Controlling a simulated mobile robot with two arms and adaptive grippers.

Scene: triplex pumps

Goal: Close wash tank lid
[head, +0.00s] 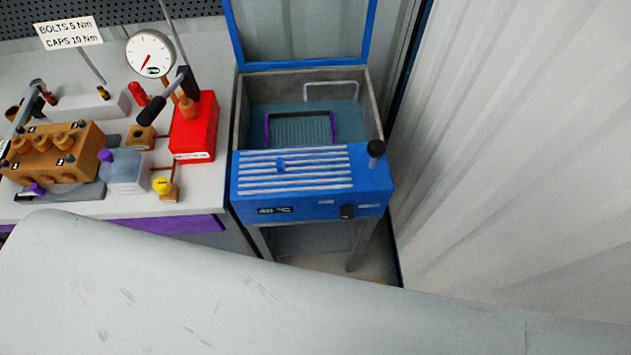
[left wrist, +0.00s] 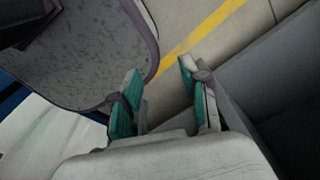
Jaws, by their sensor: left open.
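The wash tank (head: 312,203) is a blue and grey box on legs in the middle of the head view. Its lid, a blue frame (head: 305,65) around a clear-looking panel, stands raised at the back edge, and its top is cut off by the picture. The tank's inside is exposed, with a purple-rimmed basket and a bent light rail in it. My left gripper (left wrist: 158,85) shows in the left wrist view, open and empty, above the floor. Neither the tank nor its lid can be made out for sure there. My right gripper is not in view.
A bench (head: 125,205) left of the tank holds a brown pump block (head: 62,140), a red box (head: 195,125), a gauge (head: 151,54) and small parts. A ribbed pale wall (head: 500,150) stands close on the tank's right. A yellow floor line (left wrist: 205,35) shows in the left wrist view.

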